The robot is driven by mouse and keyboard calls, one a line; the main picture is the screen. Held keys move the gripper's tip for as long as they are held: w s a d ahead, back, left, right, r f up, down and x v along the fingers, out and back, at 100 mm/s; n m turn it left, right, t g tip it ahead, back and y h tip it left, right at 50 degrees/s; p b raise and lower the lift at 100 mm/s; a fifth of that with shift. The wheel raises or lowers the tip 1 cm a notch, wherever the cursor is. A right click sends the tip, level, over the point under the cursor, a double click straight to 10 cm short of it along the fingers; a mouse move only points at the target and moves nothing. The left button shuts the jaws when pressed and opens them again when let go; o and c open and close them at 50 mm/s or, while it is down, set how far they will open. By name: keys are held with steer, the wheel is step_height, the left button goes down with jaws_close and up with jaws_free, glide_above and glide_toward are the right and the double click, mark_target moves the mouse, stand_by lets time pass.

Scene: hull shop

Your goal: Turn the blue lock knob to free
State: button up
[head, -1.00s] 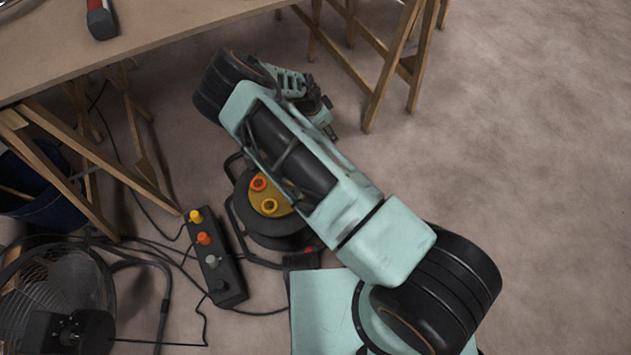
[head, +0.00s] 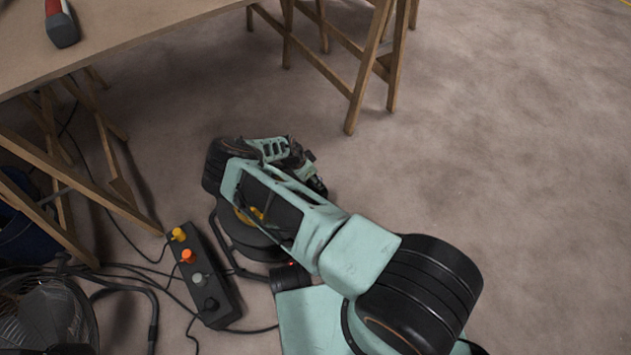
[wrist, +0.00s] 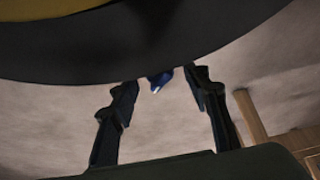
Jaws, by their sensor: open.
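The blue lock knob (wrist: 158,79) shows in the wrist view as a small dark blue piece at the lower edge of the cable reel (wrist: 150,50). Its upper part and its setting cannot be made out. My gripper (wrist: 162,86) is open, with one finger on each side of the knob in the picture; I see no contact. In the head view the reel (head: 235,236) stands on the floor, partly covered by my arm. My gripper (head: 317,184) is low at the reel's far right side there, and the knob is hidden.
A black power strip (head: 207,275) with coloured plugs and loose cables lies left of the reel. A fan (head: 45,310) is at lower left. A wooden trestle table (head: 120,35) with a red-and-grey tool (head: 61,25) stands behind. The floor to the right is clear.

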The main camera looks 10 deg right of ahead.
steer(key=shift+w+d+f, duration=0.1)
steer(key=shift+d+f, duration=0.15)
steer(key=shift+f, duration=0.35)
steer(key=c, duration=1.1)
